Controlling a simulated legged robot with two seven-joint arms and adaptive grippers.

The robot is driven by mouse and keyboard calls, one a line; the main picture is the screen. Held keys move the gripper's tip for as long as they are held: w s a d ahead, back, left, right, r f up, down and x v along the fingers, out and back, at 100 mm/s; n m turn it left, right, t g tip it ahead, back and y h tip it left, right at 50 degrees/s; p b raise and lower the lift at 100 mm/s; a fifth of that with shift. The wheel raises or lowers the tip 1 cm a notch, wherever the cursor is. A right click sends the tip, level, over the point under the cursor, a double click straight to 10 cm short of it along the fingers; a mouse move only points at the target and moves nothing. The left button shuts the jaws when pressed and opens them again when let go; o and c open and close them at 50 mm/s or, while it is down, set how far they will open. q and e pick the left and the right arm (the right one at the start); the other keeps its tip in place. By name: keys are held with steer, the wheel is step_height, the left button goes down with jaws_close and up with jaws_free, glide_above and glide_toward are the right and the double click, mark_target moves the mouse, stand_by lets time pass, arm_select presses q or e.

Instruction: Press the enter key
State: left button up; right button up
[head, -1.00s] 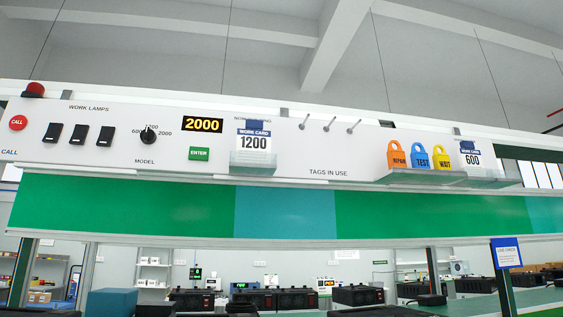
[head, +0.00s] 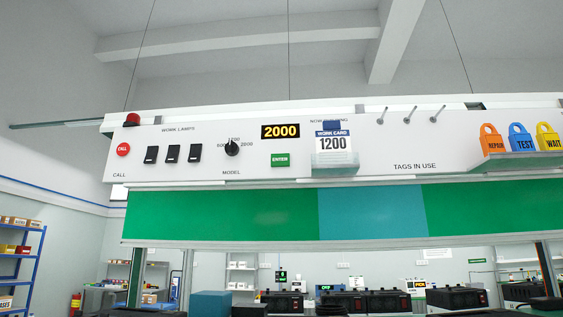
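The green ENTER key (head: 280,160) is on the white control panel (head: 220,174) in the head view. It sits just under the display (head: 280,131), which reads 2000. The black model knob (head: 232,148) is to its left, with numbers printed around it. A work card (head: 333,142) reading 1200 stands in a clear holder to its right. Neither of my grippers is in the head view.
A red CALL button (head: 123,149) and black lamp switches (head: 172,153) are at the panel's left. Tags marked REPAIR (head: 493,142), TEST (head: 521,138) and WAIT (head: 548,138) stand on a clear ledge at the right. Three pegs stick out between card and tags.

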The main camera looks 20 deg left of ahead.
arm_select(q)
jaws_close()
stand_by(1.0)
